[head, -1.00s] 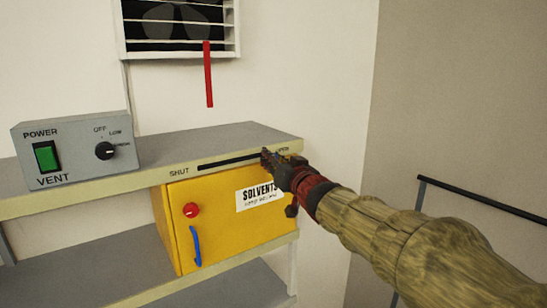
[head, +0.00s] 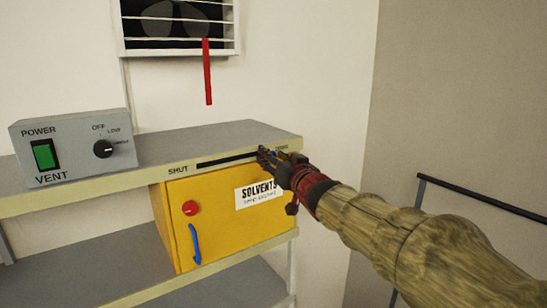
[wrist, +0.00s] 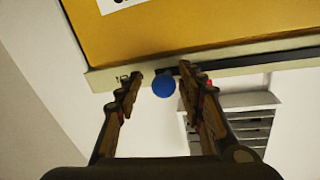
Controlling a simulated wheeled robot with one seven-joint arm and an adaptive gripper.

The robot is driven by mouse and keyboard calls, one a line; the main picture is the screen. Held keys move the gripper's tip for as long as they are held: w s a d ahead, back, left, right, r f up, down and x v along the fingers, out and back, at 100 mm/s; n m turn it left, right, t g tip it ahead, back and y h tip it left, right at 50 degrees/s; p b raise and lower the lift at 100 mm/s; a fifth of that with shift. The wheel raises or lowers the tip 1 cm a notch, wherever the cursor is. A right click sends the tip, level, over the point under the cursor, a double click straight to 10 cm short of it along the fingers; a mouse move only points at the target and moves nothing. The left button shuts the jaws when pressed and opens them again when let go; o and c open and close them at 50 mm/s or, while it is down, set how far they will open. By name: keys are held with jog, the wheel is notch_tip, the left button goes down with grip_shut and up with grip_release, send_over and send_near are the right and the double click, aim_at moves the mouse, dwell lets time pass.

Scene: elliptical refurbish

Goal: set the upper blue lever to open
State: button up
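The upper blue lever shows as a round blue knob (wrist: 164,87) at the slot in the shelf's front edge. In the head view only a speck of blue shows among my fingers. The dark slot (head: 225,161) runs from SHUT at left to a partly hidden label at right. The knob is at the right end, away from SHUT. My gripper (head: 266,156) is at that end. In the wrist view its fingers (wrist: 161,78) stand apart on either side of the knob, with a gap at the left finger; contact at the right finger cannot be told.
A yellow SOLVENTS cabinet (head: 225,225) hangs below the shelf, with a red button (head: 190,208) and a lower blue handle (head: 195,244). A grey VENT box (head: 75,148) stands on the shelf at left. A red strip (head: 208,75) hangs from the wall vent (head: 180,22).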

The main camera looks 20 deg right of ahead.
jog(key=shift+s, duration=0.1)
jog(key=s+d, duration=0.1)
jog(key=s, duration=1)
jog(key=shift+s+d, duration=0.2)
jog(key=shift+s, duration=0.2)
